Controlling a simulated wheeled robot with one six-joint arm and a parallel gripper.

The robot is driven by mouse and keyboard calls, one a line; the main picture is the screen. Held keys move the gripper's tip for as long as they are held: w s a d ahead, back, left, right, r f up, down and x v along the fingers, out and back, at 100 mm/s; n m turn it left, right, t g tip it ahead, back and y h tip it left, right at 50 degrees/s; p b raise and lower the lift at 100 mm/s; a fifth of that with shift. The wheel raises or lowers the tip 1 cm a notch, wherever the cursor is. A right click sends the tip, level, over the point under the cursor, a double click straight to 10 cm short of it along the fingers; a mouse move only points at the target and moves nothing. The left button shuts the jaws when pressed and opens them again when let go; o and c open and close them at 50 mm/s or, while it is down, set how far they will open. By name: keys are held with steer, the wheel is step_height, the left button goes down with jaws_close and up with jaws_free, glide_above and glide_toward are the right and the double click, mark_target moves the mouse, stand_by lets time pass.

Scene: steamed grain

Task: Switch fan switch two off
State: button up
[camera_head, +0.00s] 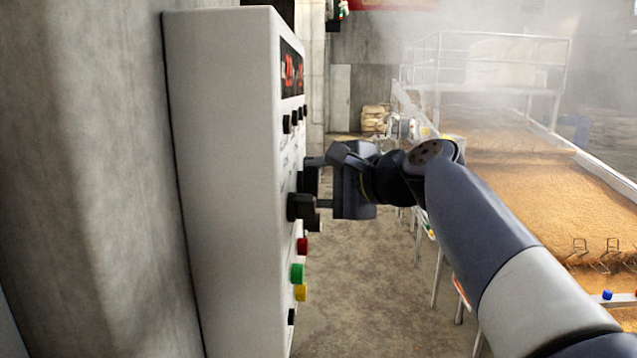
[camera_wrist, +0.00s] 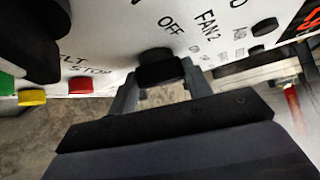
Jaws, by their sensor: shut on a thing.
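The fan switch two is a black rotary knob (camera_wrist: 160,67) on the white control panel (camera_head: 230,180). In the wrist view the label FAN2 and the word OFF are printed beside it. My gripper (camera_wrist: 162,88) is shut on this knob, with one finger on each side of it. In the head view my gripper (camera_head: 322,183) reaches the panel face from the right. The knob is partly covered there by the fingers. The knob's exact pointer direction is hard to tell.
Another large black knob (camera_head: 299,206) sits just below on the panel. Red (camera_head: 302,245), green (camera_head: 297,273) and yellow (camera_head: 300,292) buttons are lower. A red display (camera_head: 291,70) is at the top. A long grain bed (camera_head: 540,190) with rails stands right, in steam.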

steer(key=shift+c, duration=0.9)
steer(key=shift+f, duration=0.1)
